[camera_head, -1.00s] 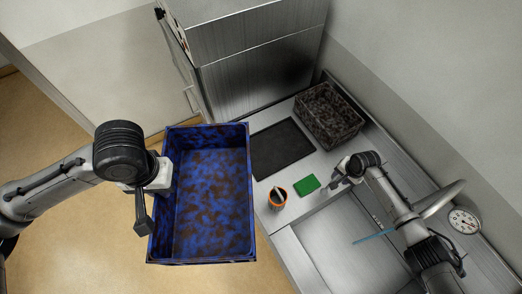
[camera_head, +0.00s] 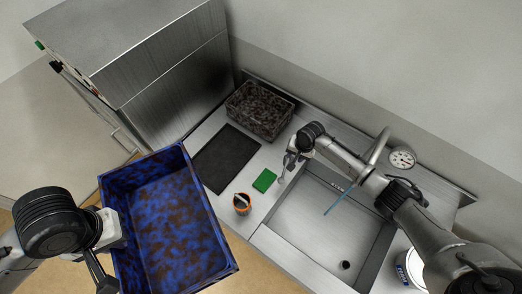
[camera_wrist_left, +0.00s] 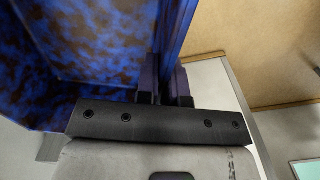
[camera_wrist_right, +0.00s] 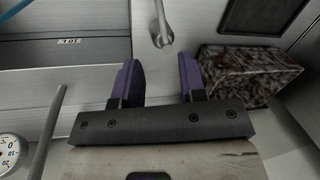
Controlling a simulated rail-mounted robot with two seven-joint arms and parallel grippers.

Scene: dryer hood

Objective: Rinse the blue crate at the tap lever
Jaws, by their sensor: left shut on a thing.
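The blue crate (camera_head: 172,222), mottled with brown stains, is held in the air at the counter's left front, its open top facing up. My left gripper (camera_head: 108,232) is shut on the crate's left wall. In the left wrist view the fingers (camera_wrist_left: 165,75) pinch that wall. My right gripper (camera_head: 290,165) is over the counter by the sink's left edge. Its fingers (camera_wrist_right: 158,82) are apart with nothing between them. A metal rod with a rounded end (camera_wrist_right: 162,38), possibly the tap lever, lies beyond the fingertips. The curved tap (camera_head: 379,147) stands behind the sink (camera_head: 325,225).
A dark mottled crate (camera_head: 260,110) stands at the back beside a black mat (camera_head: 226,158). A steel hood (camera_head: 150,60) rises left. A gauge (camera_head: 402,158) and white tub (camera_head: 411,268) are right.

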